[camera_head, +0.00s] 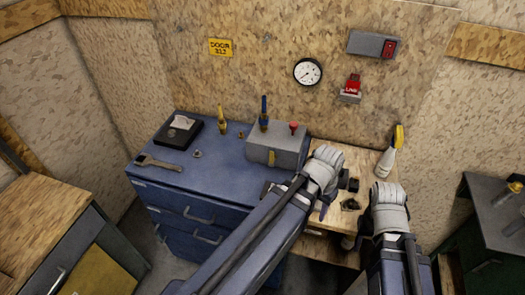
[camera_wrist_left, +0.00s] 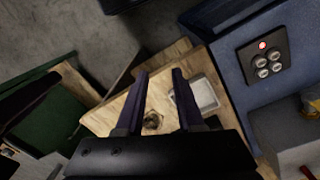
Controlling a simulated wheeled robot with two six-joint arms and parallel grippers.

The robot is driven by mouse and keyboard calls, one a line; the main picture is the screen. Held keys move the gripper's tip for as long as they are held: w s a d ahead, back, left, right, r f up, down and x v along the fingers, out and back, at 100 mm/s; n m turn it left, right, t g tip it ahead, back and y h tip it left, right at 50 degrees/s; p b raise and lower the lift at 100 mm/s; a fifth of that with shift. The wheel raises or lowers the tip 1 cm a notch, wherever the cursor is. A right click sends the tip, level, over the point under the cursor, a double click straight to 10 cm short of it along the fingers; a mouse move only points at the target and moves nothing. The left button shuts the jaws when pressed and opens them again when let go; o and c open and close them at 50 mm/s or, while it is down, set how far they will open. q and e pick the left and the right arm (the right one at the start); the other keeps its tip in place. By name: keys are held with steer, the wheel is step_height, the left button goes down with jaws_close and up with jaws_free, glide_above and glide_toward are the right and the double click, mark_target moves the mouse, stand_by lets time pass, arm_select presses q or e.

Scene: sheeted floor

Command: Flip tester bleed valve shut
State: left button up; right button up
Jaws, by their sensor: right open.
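The grey tester box (camera_head: 285,155) sits on the blue cabinet, with a red knob (camera_head: 293,127) on top. A blue upright lever (camera_head: 264,107) stands at its back edge, and a yellow lever (camera_head: 271,158) shows at its front. A separate yellow-handled brass fitting (camera_head: 221,118) stands left of the box. I cannot tell which is the bleed valve. My left gripper (camera_head: 345,183) is right of the box, over the wooden top; in the left wrist view (camera_wrist_left: 160,75) its fingers are apart with nothing between them. My right gripper (camera_head: 388,195) is further right, its fingertips mostly hidden; it is open.
The blue cabinet (camera_head: 178,183) also bears a black tray (camera_head: 178,131) and a wrench (camera_head: 159,164). A gauge (camera_head: 308,72) and red switch (camera_head: 390,49) are on the wall.

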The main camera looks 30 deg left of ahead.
arm_select(q)
steer(key=w+a+r+h+p, duration=0.1)
steer(key=w+a, duration=0.1)
steer(key=a, duration=0.3)
steer(key=w+a+r+n+t+h, duration=0.1)
steer(key=w+a+r, duration=0.1)
steer(key=a, duration=0.3)
steer(key=w+a+r+n+t+h+p, duration=0.1)
steer(key=w+a, duration=0.1)
steer(key=a, duration=0.3)
steer(key=shift+w+a+r+p, duration=0.15)
steer(key=shift+a+r+p, duration=0.1)
steer(key=shift+a+p, duration=0.1)
jaws_close()
steer(key=a+r+n+t+p, duration=0.1)
steer(key=a+r+t, duration=0.1)
steer(key=a, duration=0.7)
steer(key=a+r+n+t+h+p, duration=0.1)
steer(key=a+r+t, duration=0.1)
steer(key=a, duration=0.7)
steer(key=shift+a+r, duration=0.15)
steer(key=shift+r, duration=0.5)
